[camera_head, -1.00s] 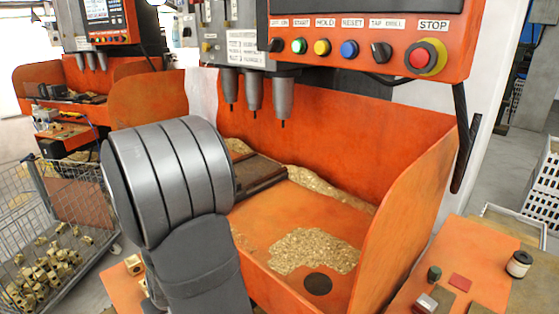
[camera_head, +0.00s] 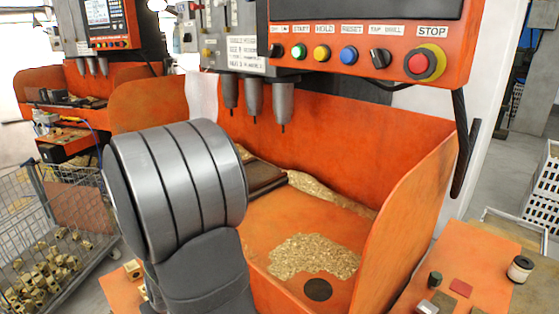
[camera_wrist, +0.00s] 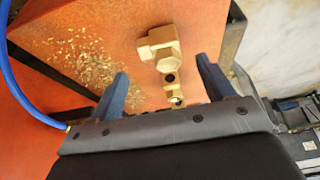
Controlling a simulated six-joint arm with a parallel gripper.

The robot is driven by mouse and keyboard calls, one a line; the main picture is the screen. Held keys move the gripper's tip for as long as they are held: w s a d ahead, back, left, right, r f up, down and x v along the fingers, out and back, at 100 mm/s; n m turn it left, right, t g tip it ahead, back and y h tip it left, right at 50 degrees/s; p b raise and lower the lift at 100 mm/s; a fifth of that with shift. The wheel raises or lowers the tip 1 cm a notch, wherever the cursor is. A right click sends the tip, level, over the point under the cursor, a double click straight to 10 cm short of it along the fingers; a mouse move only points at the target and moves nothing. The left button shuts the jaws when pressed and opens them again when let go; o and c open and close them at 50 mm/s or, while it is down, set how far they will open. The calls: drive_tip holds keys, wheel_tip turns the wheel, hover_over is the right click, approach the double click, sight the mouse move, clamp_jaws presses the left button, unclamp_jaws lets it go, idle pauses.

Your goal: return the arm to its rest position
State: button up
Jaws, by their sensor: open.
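My gripper (camera_wrist: 163,80) shows in the wrist view with its two blue fingers spread apart. Nothing is clamped between them. A brass part (camera_wrist: 162,44) lies on an orange surface (camera_wrist: 106,25) beyond the fingertips. More brass (camera_wrist: 173,88) shows between the fingers; I cannot tell whether it is a separate piece. In the head view my grey arm (camera_head: 178,185) fills the lower left, and the gripper is out of sight. A brass part (camera_head: 133,269) sits on an orange surface left of my arm.
An orange drilling machine tray (camera_head: 300,215) with brass chips stands right of my arm, under several spindles (camera_head: 283,103). A button panel (camera_head: 370,50) hangs above. A wire cart (camera_head: 62,225) with brass parts is at left. A blue hose (camera_wrist: 25,90) crosses the wrist view.

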drive_tip(key=x, duration=0.6)
drive_tip(key=shift+w+f, duration=0.1)
drive_tip(key=shift+f, duration=0.25)
drive_tip(key=shift+w+a+r, duration=0.1)
drive_tip(key=shift+a+r, duration=0.05)
drive_tip(key=shift+r, duration=0.15)
wheel_tip(320, 180, up, 4)
drive_tip(key=shift+f, duration=0.1)
drive_tip(key=w+d+r, duration=0.1)
drive_tip(key=d+r, duration=0.6)
drive_tip(key=d, duration=0.5)
wheel_tip(320, 180, up, 13)
drive_tip(key=w, duration=0.1)
drive_tip(key=shift+w+d, duration=0.25)
